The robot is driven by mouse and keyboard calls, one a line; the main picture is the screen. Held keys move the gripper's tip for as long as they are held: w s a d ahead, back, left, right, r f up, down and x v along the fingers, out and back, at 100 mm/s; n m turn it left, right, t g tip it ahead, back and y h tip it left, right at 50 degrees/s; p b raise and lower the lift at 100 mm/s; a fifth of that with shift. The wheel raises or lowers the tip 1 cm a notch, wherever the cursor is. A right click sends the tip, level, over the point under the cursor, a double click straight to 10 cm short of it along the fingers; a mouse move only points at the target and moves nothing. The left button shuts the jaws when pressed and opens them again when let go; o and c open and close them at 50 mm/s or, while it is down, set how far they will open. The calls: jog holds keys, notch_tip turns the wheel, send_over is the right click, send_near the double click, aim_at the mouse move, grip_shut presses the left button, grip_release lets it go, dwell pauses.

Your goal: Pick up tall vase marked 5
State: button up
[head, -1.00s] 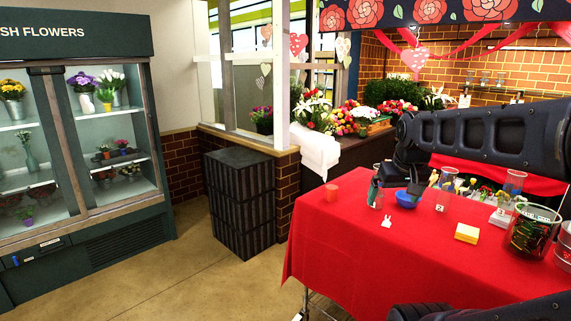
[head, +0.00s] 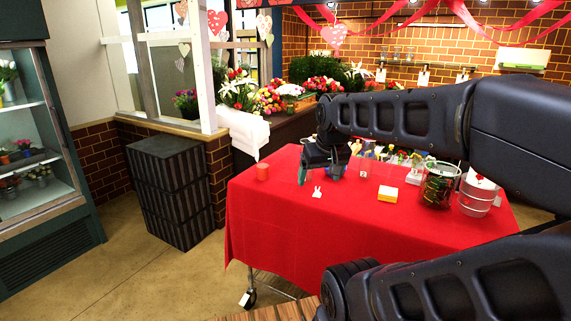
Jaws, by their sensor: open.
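I cannot make out a vase marked 5; no such number is readable. Small clear vases with white tags stand on the back ledge, among them one at the left (head: 381,75), one in the middle (head: 423,76) and one at the right (head: 461,76); their numbers are too small to read. My gripper (head: 319,174) points down over the left back part of the red table (head: 300,235). It is open, and I see nothing held in it. My arm hides part of the table's back and right side.
Dark stacked crates (head: 172,190) stand left; floor (head: 150,270) is clear between.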

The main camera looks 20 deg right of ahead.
jog(key=w+d+r+m, duration=0.1)
jog(key=w+d, duration=0.2)
jog(key=w, duration=0.8)
jog(key=w+d+r+m+h, duration=0.1)
jog(key=w+d+m, duration=0.1)
jog(key=w, duration=0.9)
jog(key=w+d+r+m, duration=0.1)
jog(key=w+d, duration=0.2)
jog(key=w, duration=0.7)
jog(key=w+d+f+m+h, duration=0.1)
jog(key=w+d+f, duration=0.15)
jog(key=w, duration=0.45)
jog(key=w+d+f, duration=0.2)
jog(key=w+f, duration=0.1)
jog(key=w, duration=0.3)
jog(key=s+x, duration=0.1)
jog(key=x, duration=0.9)
jog(key=shift+f+g, duration=0.3)
jog(key=shift+f, duration=0.05)
jog(key=shift+w+a, duration=0.1)
jog(key=c, duration=1.6)
grip_shut()
jog(key=shift+r, duration=0.15)
